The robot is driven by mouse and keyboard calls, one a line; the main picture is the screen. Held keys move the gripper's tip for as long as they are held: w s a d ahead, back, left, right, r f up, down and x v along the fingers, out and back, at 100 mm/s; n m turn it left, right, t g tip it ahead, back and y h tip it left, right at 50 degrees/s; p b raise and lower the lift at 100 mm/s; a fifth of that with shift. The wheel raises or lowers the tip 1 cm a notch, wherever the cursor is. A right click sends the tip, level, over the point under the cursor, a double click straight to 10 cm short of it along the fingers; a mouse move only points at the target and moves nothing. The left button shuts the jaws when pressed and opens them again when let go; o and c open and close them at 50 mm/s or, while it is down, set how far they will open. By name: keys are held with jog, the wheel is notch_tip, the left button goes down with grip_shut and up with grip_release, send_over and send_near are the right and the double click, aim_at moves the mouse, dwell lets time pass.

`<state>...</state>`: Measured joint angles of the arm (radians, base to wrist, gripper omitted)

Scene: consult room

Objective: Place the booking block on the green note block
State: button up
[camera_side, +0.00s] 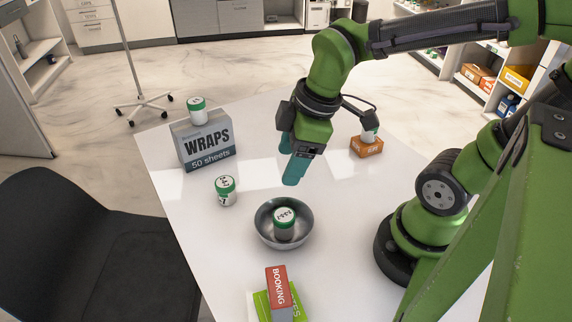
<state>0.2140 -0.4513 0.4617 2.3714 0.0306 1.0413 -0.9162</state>
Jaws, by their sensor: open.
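The red booking block (278,288), with a grey lower part, is at the bottom edge of the side view. It overlaps the green note block (261,306) in the picture and appears to rest on top of it. The lower part of the green block is cut off by the frame, so the full contact does not show. My gripper (292,173), with teal fingers, is above the table beyond the metal bowl, well away from both blocks. It is open and holds nothing visible.
A metal bowl (261,224) holds a green-lidded jar (284,222). Another jar (225,190) stands to its left. An orange box (366,147) with a small jar stands behind right. The white table (335,225) is clear right of the bowl.

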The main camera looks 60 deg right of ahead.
jog(key=d+r+m+t, duration=0.3)
jog(key=d+r+m, duration=0.2)
jog(key=m, duration=0.7)
jog(key=shift+s+d+t+y, duration=0.3)
jog(key=shift+s+d+t, duration=0.1)
jog(key=shift+d, duration=0.6)
